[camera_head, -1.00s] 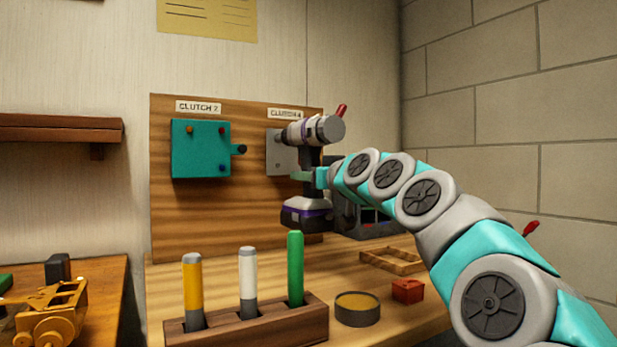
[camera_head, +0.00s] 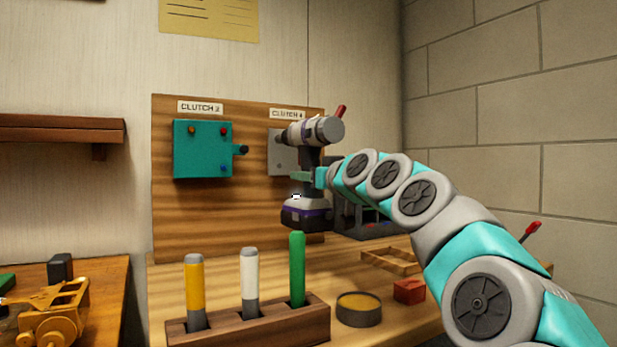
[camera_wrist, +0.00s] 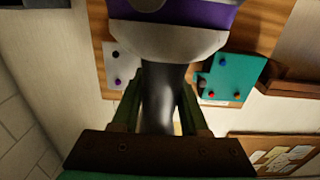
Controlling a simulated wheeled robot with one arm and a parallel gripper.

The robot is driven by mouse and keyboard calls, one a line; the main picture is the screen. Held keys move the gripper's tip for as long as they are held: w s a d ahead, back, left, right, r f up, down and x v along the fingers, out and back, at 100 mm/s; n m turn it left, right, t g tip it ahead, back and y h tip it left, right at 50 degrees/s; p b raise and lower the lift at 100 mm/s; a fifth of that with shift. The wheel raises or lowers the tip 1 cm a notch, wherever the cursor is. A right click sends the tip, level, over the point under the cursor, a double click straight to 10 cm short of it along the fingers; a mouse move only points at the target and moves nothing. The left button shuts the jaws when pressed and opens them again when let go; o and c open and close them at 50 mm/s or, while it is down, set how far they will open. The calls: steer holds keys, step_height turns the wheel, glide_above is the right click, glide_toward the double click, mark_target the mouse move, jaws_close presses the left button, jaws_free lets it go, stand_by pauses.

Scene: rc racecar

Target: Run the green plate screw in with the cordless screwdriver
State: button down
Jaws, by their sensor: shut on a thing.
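The cordless screwdriver (camera_head: 317,131), grey with a purple-banded battery base, is upright in my gripper (camera_head: 305,176). The fingers are shut around its dark handle; the wrist view shows the handle (camera_wrist: 164,95) between them. Its head is in front of the pale grey plate (camera_head: 274,152) under the CLUTCH 4 sign, and hides part of it. I cannot tell whether the bit touches anything. In the wrist view the grey plate (camera_wrist: 120,65) shows a black and a purple screw head. I can make out no green screw.
A teal box (camera_head: 202,150) with coloured screws and a dark side knob hangs left on the wooden board (camera_head: 230,220). Below stand a rack (camera_head: 250,328) with yellow, white and green handles, a round tin (camera_head: 358,310) and a red block (camera_head: 409,290).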

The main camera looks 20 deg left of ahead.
steer(key=shift+s+d+r, duration=0.1)
steer(key=shift+d, duration=0.05)
steer(key=shift+b+v, duration=1.35)
steer(key=shift+v, duration=0.95)
